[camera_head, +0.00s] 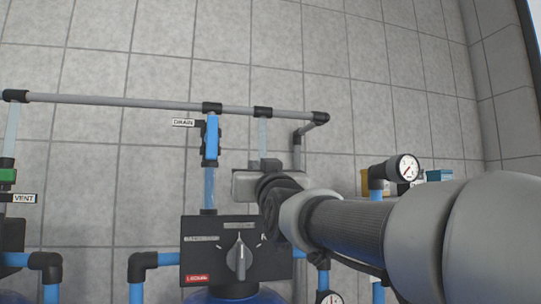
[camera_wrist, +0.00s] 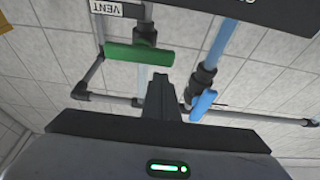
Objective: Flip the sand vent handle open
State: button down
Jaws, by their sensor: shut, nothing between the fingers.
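In the wrist view, a green vent handle (camera_wrist: 139,54) lies crosswise to its upright pipe, beside an upside-down VENT label (camera_wrist: 107,8). My gripper (camera_wrist: 158,85) is shut and empty, its fingertips just below the handle's right end in the picture; I cannot tell whether they touch. In the head view, my gripper's body (camera_head: 257,182) is in front of the pipework right of the blue drain handle, and its fingertips are hidden.
A blue handle (camera_wrist: 203,105) lies along its pipe to the right in the wrist view. The head view shows a blue drain handle (camera_head: 212,137), a grey horizontal pipe (camera_head: 130,102), a black dial box (camera_head: 215,262) and a pressure gauge (camera_head: 403,168).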

jog(key=shift+f, duration=0.5)
jog(key=shift+f, duration=0.1)
